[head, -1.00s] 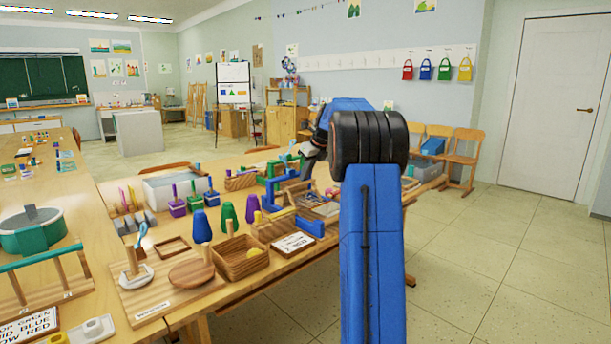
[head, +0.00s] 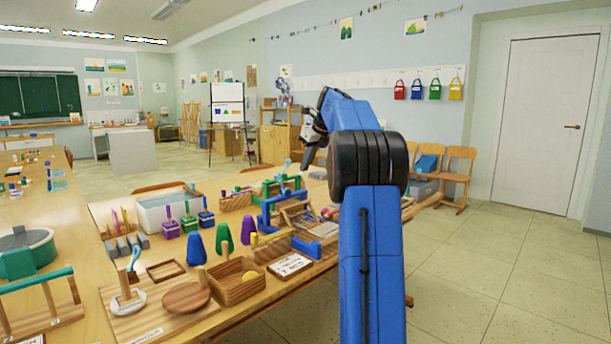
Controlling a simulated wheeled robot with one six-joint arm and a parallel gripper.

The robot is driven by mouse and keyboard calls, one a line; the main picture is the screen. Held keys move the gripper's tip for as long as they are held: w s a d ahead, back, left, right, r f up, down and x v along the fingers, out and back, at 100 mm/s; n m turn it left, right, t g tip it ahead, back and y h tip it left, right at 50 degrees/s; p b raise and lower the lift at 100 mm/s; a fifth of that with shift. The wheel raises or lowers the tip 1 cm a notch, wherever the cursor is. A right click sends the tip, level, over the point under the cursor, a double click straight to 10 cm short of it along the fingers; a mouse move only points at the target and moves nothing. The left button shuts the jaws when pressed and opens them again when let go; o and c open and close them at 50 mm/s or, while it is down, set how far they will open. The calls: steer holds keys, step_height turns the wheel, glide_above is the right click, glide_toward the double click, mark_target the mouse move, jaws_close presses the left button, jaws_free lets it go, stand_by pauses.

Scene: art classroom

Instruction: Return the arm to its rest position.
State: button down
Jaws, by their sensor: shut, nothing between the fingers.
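My blue arm rises at the right of the head view, with a black ribbed joint. Its forearm points away over the far part of the table (head: 215,325). My gripper (head: 309,160) shows small and dark at the left of the forearm, above the table's far right end. It is shut and holds nothing. It is apart from the objects below it. Part of the wrist is hidden behind the arm.
Below the gripper stand a blue and green frame (head: 268,205) and small wooden trays. The floor (head: 490,275) at right is clear. Chairs (head: 459,172) line the wall.

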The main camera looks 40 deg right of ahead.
steer(key=shift+r, duration=0.3)
steer(key=shift+a, duration=0.1)
steer(key=s+a+f+n, duration=0.3)
steer(key=s+a+n, duration=0.55)
steer(key=a, duration=0.55)
steer(key=s+a+f+n, duration=0.2)
steer(key=s+a+n, duration=0.65)
steer(key=a, duration=0.65)
steer(key=s+a+f+n, duration=0.4)
steer(key=s+f+n, duration=0.2)
steer(key=s, duration=0.3)
steer(key=s+a+f+n, duration=0.4)
steer(key=s+f+n, duration=0.2)
steer(key=s+f, duration=0.2)
steer(key=s+a+f+n+g, duration=0.1)
steer(key=s+a+f+n, duration=0.3)
steer(key=s, duration=0.6)
step_height(320, 180, down, 4)
steer(key=shift+a+r+n+h, duration=0.15)
steer(key=shift+a+n+h, duration=0.15)
steer(key=shift+n, duration=0.7)
